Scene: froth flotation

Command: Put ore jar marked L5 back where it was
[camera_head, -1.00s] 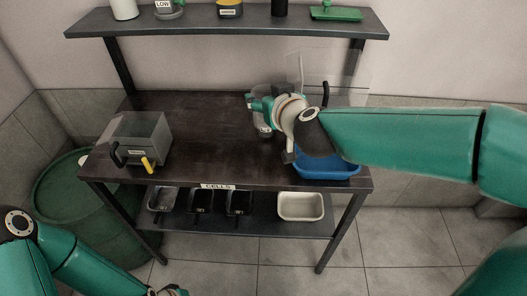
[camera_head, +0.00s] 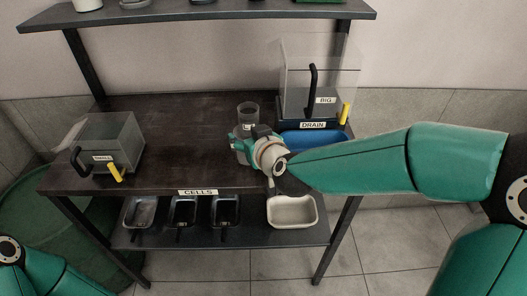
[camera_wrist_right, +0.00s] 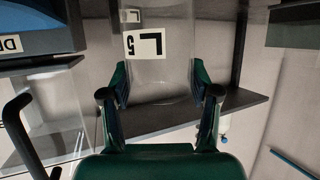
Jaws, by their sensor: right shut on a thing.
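The clear ore jar marked L5 (camera_wrist_right: 160,55) stands between the fingers of my right gripper (camera_wrist_right: 160,92) in the right wrist view. Its white label reads upside down there. My right gripper is shut on the jar. In the head view, the right gripper (camera_head: 243,140) is over the right middle of the dark table (camera_head: 190,125), and it partly hides the jar. A clear glass vessel (camera_head: 248,110) shows just behind the gripper; I cannot read a label on it. My left gripper is out of view; only part of the left arm shows at lower left.
The BIG cell (camera_head: 300,85), marked DRAIN, and a blue tray (camera_head: 318,141) stand at the table's right. The small cell (camera_head: 117,135) stands at left. Several trays, including a white one (camera_head: 291,224), sit on the lower shelf. The table's middle is clear.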

